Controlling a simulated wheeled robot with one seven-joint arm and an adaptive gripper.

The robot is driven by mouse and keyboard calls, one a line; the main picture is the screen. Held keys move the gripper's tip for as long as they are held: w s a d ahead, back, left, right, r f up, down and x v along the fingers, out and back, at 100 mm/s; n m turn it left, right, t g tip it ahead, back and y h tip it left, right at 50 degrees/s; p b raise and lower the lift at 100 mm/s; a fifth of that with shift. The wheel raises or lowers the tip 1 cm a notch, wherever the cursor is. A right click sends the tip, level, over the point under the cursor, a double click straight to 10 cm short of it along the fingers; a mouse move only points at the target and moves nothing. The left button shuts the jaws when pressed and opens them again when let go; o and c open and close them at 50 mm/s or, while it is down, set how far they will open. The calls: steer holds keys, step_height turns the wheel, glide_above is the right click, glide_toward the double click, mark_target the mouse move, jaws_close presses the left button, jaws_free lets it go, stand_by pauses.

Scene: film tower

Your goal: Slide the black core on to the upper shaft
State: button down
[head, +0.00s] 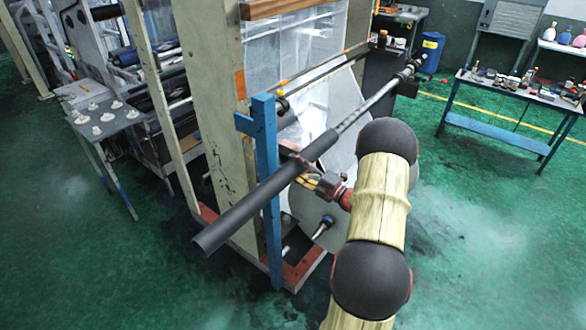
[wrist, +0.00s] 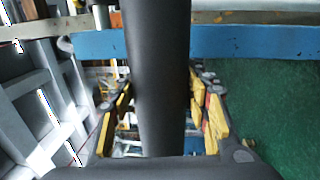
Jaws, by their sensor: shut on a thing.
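The black core (head: 240,207) is a long dark tube, held slanting from lower left to upper right. In the wrist view the core (wrist: 158,75) runs between the yellow-padded fingers of my gripper (wrist: 160,118). The upper shaft (head: 375,98) is a thin grey metal rod sloping up to the right. The core's upper right end meets the shaft's lower left end in the head view, roughly in line. I cannot tell whether the shaft is inside the core.
A blue post (head: 266,150) stands behind the core, close to my gripper; its blue bar (wrist: 225,43) crosses the wrist view. The cream machine frame (head: 212,75) and a large pale roll (head: 330,228) are close by. A blue workbench (head: 500,122) stands at right. Green floor is clear at lower left.

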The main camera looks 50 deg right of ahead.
mark_target(344, 124)
steer(key=d, duration=0.5)
steer(key=w+d, duration=0.1)
steer(key=d, duration=1.1)
steer(key=shift+w, duration=0.15)
steer(key=shift+a, duration=0.1)
steer(key=d+b, duration=0.1)
steer(key=d, duration=0.4)
steer(key=d+b, duration=0.2)
steer(key=d, duration=0.4)
steer(key=w+d+b, duration=0.1)
steer(key=d, duration=0.4)
steer(key=shift+w+d+f+b, duration=0.1)
steer(key=shift+d+f+b, duration=0.05)
steer(key=shift+f+b, duration=0.15)
steer(key=shift+w+d+r+b, duration=0.1)
steer(key=shift+d+r+b, duration=0.1)
steer(key=shift+d+b, duration=0.5)
steer(key=shift+d+r, duration=0.1)
steer(key=shift+d, duration=0.05)
steer(key=shift+r+p, duration=0.1)
steer(key=shift+p, duration=0.25)
